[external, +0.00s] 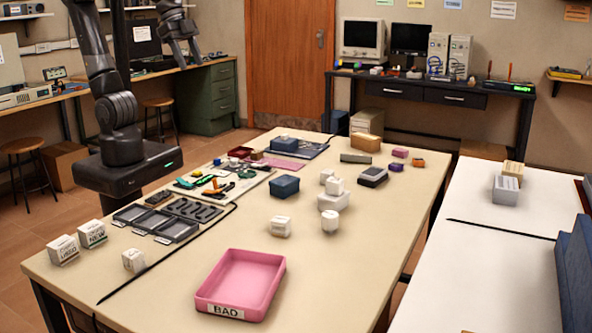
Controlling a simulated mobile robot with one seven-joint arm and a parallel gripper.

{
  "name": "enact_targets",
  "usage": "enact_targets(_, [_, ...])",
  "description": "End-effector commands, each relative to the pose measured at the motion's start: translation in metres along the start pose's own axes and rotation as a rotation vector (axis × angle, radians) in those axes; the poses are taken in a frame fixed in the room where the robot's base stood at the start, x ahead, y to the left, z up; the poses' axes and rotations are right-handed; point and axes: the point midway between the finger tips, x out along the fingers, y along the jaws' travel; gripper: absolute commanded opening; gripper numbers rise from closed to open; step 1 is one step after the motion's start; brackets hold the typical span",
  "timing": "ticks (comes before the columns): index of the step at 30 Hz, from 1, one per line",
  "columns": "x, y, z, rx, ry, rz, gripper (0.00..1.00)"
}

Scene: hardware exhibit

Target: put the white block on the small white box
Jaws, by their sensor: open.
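A small white box (333,202) stands right of the middle of the long cream table. A white block (336,186) appears to rest on top of it, though contact is too small to be sure. Another white block (326,176) is just behind. Two more small white blocks stand in front, one at left (280,227) and one at right (330,221). Which block the task means I cannot tell. My gripper (187,60) is open at the upper left, high and far from these blocks. Nothing shows between its fingers.
A pink tray (208,290) marked BAD is at the front. A blue box (285,187) stands left of the white box. Tools and dark trays (180,228) fill the left side. Labelled cubes (92,234) sit at the left edge. The table's right front is clear.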

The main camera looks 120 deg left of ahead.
Motion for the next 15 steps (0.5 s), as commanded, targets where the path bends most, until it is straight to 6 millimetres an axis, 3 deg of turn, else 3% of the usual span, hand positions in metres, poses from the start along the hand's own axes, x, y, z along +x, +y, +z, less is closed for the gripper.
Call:
enact_targets(1, [-0.002,0.001,0.021,-0.002,0.019,0.002,0.52])
enact_targets(6, [0.005,0.003,0.077,-0.008,0.063,0.009,0.52])
enact_targets(10, [0.013,0.004,0.105,-0.01,0.083,0.013,0.52])
enact_targets(15, [0.017,0.004,0.119,-0.012,0.094,0.015,0.52])
